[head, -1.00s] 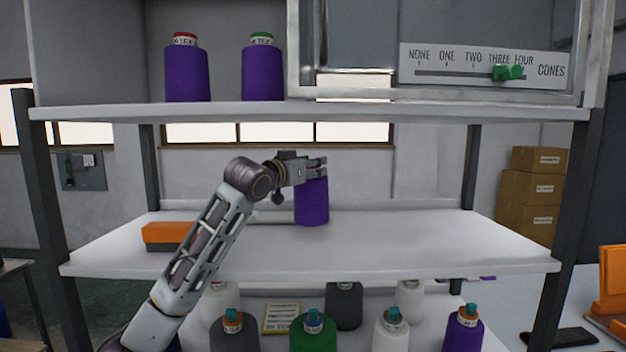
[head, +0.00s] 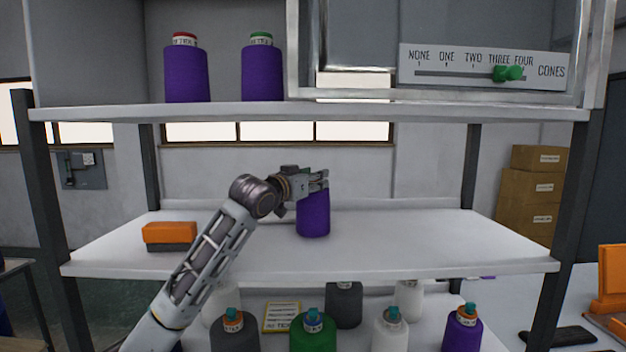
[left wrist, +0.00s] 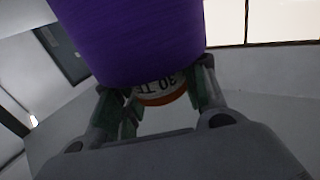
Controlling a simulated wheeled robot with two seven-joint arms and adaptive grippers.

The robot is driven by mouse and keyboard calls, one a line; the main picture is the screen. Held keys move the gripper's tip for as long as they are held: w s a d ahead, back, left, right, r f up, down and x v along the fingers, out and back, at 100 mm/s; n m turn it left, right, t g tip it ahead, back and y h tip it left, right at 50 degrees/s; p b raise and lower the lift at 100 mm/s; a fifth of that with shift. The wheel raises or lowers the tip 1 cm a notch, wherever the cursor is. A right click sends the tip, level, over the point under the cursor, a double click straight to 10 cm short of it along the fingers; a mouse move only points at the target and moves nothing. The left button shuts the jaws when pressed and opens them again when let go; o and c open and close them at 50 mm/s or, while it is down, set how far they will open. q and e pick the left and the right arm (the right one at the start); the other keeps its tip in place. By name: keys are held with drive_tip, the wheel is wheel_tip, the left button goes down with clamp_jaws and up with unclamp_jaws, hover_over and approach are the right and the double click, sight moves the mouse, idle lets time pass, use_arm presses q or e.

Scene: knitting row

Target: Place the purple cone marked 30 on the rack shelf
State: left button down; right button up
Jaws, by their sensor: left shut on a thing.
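My left gripper (head: 317,180) is shut on the top end of a purple cone (head: 314,220), over the middle rack shelf (head: 430,240). The cone hangs upright below the fingers. Its base is at or very near the shelf surface; I cannot tell whether it touches. In the left wrist view the purple cone (left wrist: 135,40) fills the top, with a white tip label (left wrist: 160,88) reading 30, upside down, between the gripper fingers (left wrist: 158,98). My right gripper is not in view.
An orange and grey box (head: 169,236) sits at the left of the middle shelf; the right half is bare. Two purple cones, red-tipped (head: 186,75) and green-tipped (head: 262,75), stand on the upper shelf (head: 350,112). Several cones, including a green one (head: 313,335), stand below.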

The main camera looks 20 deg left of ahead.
use_arm(q)
drive_tip(key=c, duration=1.2)
unclamp_jaws()
drive_tip(key=o, duration=0.4)
